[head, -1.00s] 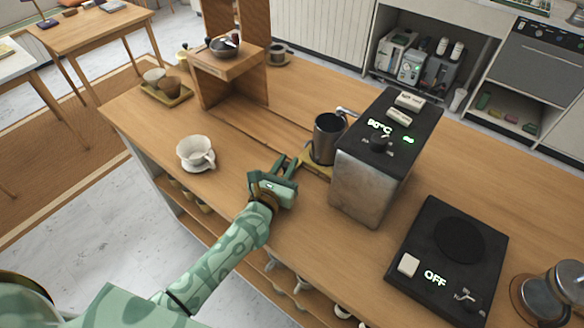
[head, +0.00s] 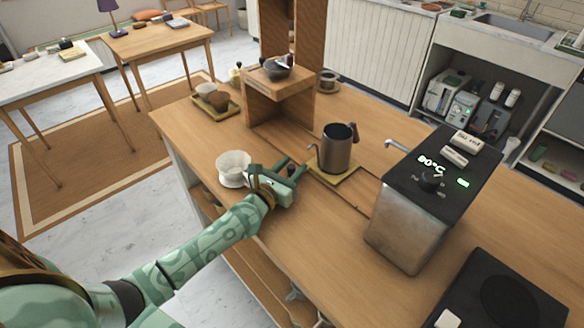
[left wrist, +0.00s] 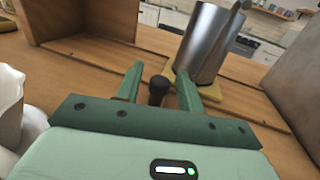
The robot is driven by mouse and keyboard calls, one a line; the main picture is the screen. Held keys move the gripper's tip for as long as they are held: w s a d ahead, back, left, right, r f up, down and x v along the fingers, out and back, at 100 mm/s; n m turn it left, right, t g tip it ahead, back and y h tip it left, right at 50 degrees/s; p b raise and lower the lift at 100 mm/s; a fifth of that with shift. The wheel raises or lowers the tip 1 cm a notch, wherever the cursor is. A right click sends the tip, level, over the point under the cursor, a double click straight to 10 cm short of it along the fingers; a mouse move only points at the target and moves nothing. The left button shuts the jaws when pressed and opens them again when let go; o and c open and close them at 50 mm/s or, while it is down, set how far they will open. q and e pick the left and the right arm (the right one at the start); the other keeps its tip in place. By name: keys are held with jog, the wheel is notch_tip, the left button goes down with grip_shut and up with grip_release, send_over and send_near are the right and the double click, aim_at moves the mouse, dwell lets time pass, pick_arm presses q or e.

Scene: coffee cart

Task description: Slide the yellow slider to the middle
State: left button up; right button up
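The yellow slider (head: 345,177) is a flat plate in the groove of the wooden counter. It stands between the wooden stand and the coffee machine, with a metal pitcher (head: 337,152) upright on it. The plate also shows in the left wrist view (left wrist: 224,92), partly hidden behind the pitcher and a finger. A black knob (left wrist: 157,90) stands on the slider's near side. My left gripper (head: 288,168) is open, its two fingers on either side of the knob, with gaps visible in the left wrist view. My right gripper is not in view.
A white cup (head: 233,168) stands close to the left gripper. The wooden stand (head: 280,88) holds a dark bowl. The boxy machine (head: 405,225) with a spout is right of the slider. A black scale-like plate (head: 500,300) lies at the front right.

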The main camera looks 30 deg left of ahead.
pick_arm(q)
jog(key=s, duration=0.5)
jog(key=s+a, duration=0.1)
jog(key=s, duration=1)
jog(key=shift+s+a+p, duration=0.15)
jog(key=shift+a+p, duration=0.05)
jog(key=shift+p, duration=0.1)
